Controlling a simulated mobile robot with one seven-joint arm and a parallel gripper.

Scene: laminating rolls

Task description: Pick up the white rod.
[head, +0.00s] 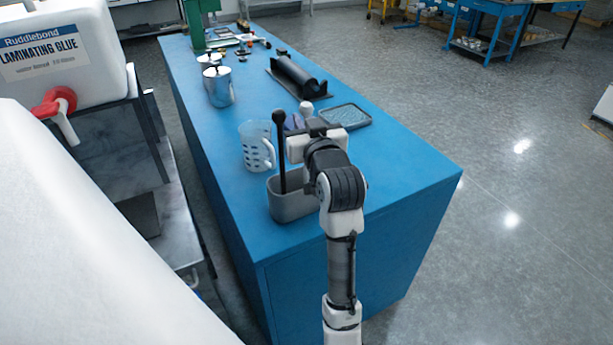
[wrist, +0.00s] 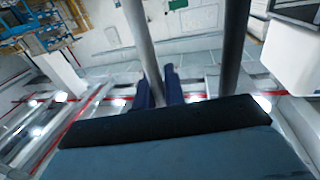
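The white rod shows in the head view only as its pale rounded top (head: 306,108), just behind my gripper. Its lower part is hidden by my gripper and wrist. A dark rod (head: 279,135) with a rounded knob stands upright in the grey holder (head: 293,207). My gripper (head: 293,122) is low over the holder, at the white rod. In the wrist view a light grey rod (wrist: 142,45), seemingly the white one, runs down between the two dark blue fingers (wrist: 160,90). The darker rod (wrist: 236,45) is to the right, apart from the fingers. Finger contact is unclear.
The blue bench (head: 408,190) has clear room at its front right. A clear measuring jug (head: 257,147) stands left of the holder. A dark tray (head: 345,116), a black roller stand (head: 298,76) and metal canisters (head: 218,87) lie farther back.

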